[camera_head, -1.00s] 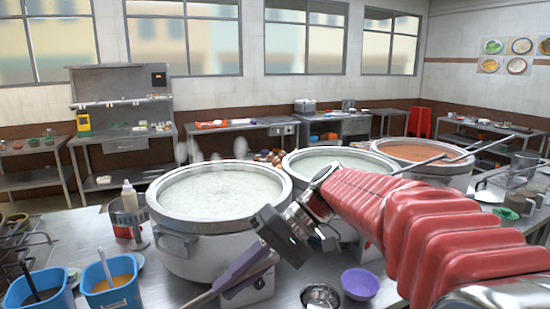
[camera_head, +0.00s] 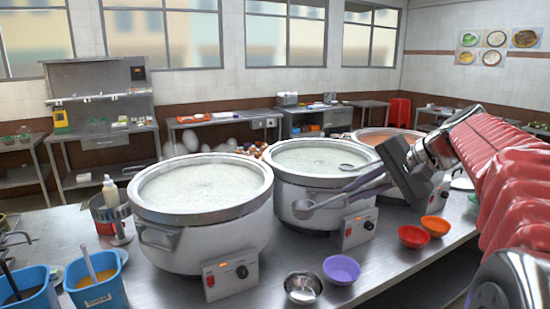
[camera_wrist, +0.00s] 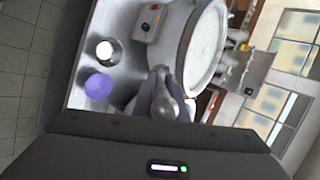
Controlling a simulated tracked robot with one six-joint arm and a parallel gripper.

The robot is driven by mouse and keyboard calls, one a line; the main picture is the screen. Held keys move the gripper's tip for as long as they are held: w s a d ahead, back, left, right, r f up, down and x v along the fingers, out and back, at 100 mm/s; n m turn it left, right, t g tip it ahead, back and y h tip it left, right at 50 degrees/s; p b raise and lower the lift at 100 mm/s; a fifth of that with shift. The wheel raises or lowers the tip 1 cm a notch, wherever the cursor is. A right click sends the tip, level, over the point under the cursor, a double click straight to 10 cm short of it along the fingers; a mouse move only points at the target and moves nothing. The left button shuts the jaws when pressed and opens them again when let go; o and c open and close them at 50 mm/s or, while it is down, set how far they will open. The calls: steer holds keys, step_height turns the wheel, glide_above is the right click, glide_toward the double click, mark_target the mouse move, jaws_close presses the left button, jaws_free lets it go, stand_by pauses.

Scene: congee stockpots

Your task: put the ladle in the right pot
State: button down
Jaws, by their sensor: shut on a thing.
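The held ladle (camera_head: 303,209) is a metal one with its round bowl pointing left, in front of the middle pot. My gripper (camera_head: 365,184), with purple fingers, is shut on its handle. The fingers and metal ladle also show in the wrist view, partly hidden. Three large pots stand in a row: the left pot (camera_head: 160,234) and the middle pot (camera_head: 292,194) hold white congee. The rear-right pot (camera_head: 395,134) holds orange food and is partly hidden by my arm. The ladle is outside all the pots.
A second ladle (camera_head: 348,167) shows behind my gripper. A metal bowl (camera_head: 303,288), a purple bowl (camera_head: 341,269), a red bowl (camera_head: 413,237) and an orange bowl (camera_head: 435,226) stand along the counter front. Blue tubs (camera_head: 95,290) stand at lower left.

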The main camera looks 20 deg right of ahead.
steer(key=w+d+r+m+t+h, duration=0.1)
steer(key=d+r+m+h, duration=0.2)
steer(key=d, duration=0.6)
steer(key=w+d+r+m+t+h, duration=0.1)
steer(key=w+d+r+m+h, duration=0.1)
steer(key=d, duration=0.7)
steer(key=shift+d+r+m+h, duration=0.2)
steer(key=shift+r+m+h, duration=0.3)
steer(key=shift+m, duration=0.7)
